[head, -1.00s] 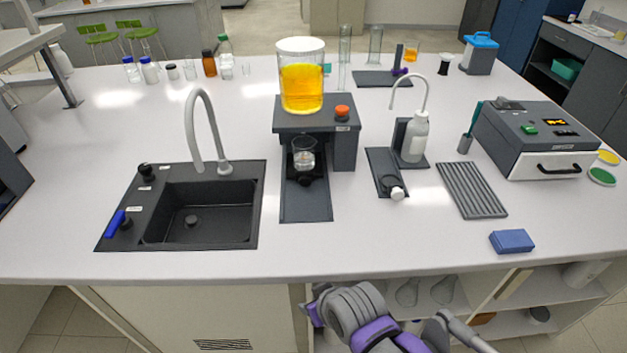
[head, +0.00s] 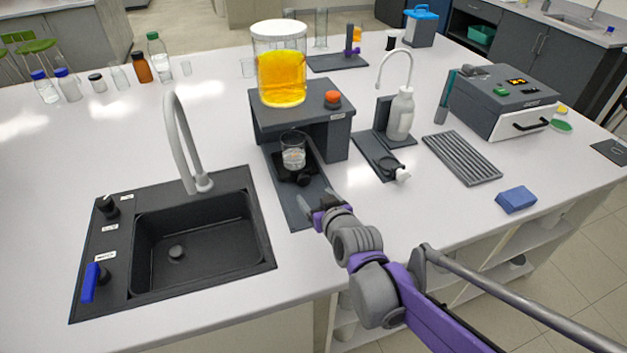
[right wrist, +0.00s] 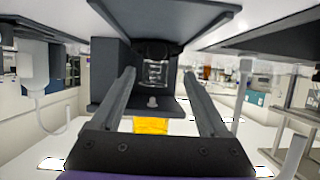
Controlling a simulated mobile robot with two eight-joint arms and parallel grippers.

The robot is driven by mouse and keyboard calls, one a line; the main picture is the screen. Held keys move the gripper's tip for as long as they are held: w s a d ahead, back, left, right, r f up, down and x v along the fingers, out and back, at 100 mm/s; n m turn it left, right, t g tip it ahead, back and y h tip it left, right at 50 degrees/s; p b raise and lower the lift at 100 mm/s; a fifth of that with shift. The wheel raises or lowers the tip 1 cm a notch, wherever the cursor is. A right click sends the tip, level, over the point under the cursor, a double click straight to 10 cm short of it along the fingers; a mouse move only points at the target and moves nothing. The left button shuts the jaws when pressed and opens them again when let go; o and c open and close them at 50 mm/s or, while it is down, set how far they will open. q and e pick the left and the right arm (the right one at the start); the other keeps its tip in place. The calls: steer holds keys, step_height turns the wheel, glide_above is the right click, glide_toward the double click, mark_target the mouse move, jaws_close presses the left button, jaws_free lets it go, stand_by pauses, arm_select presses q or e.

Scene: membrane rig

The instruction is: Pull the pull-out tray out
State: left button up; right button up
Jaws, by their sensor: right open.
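The dark pull-out tray (head: 285,174) sits low in the grey stand, with a round black knob (head: 304,180) at its front. A small clear beaker (head: 292,155) stands on it. My right gripper (head: 316,198) is open and empty over the front end of the stand's base plate (head: 298,212), in front of the knob and apart from it. In the right wrist view, which is upside down, the tray (right wrist: 158,48) and the beaker (right wrist: 156,73) show between and beyond the open fingers. My left gripper is not in view.
A jar of orange liquid (head: 281,75) stands on the grey stand (head: 312,125). A sink (head: 190,240) lies to the left. A wash bottle (head: 400,115), a ribbed rack (head: 462,158) and a blue block (head: 516,199) are to the right.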

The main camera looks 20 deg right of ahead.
mark_target(305, 180)
steer(key=shift+w+d, duration=0.15)
steer(key=shift+w, duration=0.25)
steer(key=x, duration=1)
steer(key=shift+w+d, duration=0.1)
steer(key=shift+w, duration=0.05)
jaws_close()
stand_by(0.9)
